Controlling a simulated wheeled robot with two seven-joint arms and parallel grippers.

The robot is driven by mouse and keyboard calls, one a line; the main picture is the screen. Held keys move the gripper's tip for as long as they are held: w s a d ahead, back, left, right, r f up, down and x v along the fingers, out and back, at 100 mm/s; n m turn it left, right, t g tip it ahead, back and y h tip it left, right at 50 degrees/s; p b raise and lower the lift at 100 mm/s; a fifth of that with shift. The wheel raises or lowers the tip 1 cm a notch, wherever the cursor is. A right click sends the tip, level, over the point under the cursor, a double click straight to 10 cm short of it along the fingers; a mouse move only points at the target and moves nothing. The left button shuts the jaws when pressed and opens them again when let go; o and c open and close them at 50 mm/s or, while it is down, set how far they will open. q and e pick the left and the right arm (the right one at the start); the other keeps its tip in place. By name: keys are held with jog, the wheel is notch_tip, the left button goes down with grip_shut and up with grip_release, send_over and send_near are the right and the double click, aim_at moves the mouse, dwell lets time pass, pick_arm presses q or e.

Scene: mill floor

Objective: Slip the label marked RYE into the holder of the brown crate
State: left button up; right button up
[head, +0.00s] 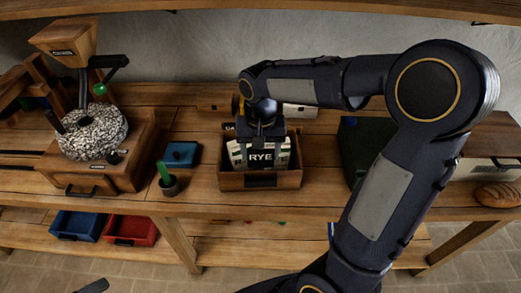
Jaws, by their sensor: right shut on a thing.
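The label marked RYE (261,157) is a dark plate with white letters. My right gripper (261,138) is shut on it from above. The label is upright and faces me, over the front of a pale object (285,155) in the brown crate (225,181). A dark holder (262,182) is on the crate's front wall, a little below the label; I see no contact between them. The gripper hides part of the pale object. A small dark tip (92,286), probably of my left gripper, shows at the bottom left edge; its jaws cannot be made out.
A stone mill (92,135) stands on the bench at left. A blue box (181,154) and a dark cup (170,187) with a green stick are left of the crate. A dark green box (352,140) and bread (497,194) are at right. Blue (75,225) and red (130,230) bins sit below.

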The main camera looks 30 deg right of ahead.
aim_at(260, 166)
jog(key=shift+w+f+b, duration=0.15)
jog(key=shift+f+b, duration=0.25)
jog(key=shift+f, duration=0.25)
jog(key=shift+f+b, duration=2.3)
jog(key=shift+f, duration=0.55)
jog(key=o, duration=1.1)
notch_tip(260, 166, up, 8)
jog(key=shift+f, duration=0.1)
